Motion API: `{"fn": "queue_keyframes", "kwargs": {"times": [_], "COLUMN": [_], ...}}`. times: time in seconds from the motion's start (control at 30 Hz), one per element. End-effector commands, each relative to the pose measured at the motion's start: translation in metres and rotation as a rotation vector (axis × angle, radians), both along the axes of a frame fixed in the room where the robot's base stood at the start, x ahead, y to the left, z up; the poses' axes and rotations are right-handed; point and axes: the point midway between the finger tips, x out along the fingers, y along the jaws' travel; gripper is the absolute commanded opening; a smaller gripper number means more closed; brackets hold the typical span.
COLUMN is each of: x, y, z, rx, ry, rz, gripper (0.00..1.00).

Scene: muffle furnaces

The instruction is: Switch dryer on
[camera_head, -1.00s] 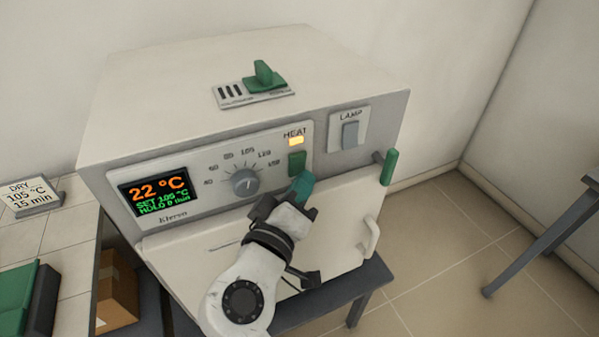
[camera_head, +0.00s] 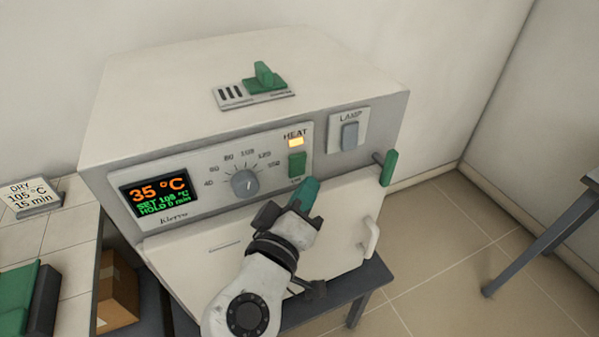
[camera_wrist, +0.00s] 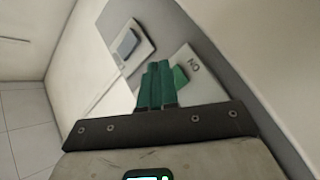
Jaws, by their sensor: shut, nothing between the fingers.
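The dryer (camera_head: 240,70) is a cream box with a grey front panel. Its display (camera_head: 159,196) reads 35 °C in orange, with a set value near 105 °C and a hold line in green. The green switch (camera_head: 297,163) sits under a lit amber HEAT lamp (camera_head: 295,141); in the wrist view the green switch (camera_wrist: 180,76) shows beside an ON mark, partly behind the fingers. The dial (camera_head: 245,183) points up near the middle of its scale. My gripper (camera_head: 308,186), with green fingers, is shut and empty, just below the switch; its fingers (camera_wrist: 158,68) also show in the wrist view.
A grey LAMP switch (camera_head: 350,135) is right of the heat switch. The door (camera_head: 330,210) is shut, with a white handle (camera_head: 371,238) and a green-gripped lever (camera_head: 389,168) at right. A sign (camera_head: 32,196) reads DRY 105 °C 15 min.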

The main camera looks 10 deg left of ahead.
Motion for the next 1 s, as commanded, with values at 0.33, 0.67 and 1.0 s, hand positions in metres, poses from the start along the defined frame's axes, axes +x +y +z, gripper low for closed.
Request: {"fn": "queue_keyframes", "kwargs": {"times": [0.33, 0.67, 1.0], "x": [-0.024, -0.04, -0.04], "y": [-0.016, -0.027, -0.027], "z": [0.004, 0.006, 0.006], "rx": [-0.001, 0.0, 0.0], "ry": [0.0, 0.0, 0.0], "rz": [0.0, 0.0, 0.0], "gripper": [0.0, 0.0, 0.0]}}
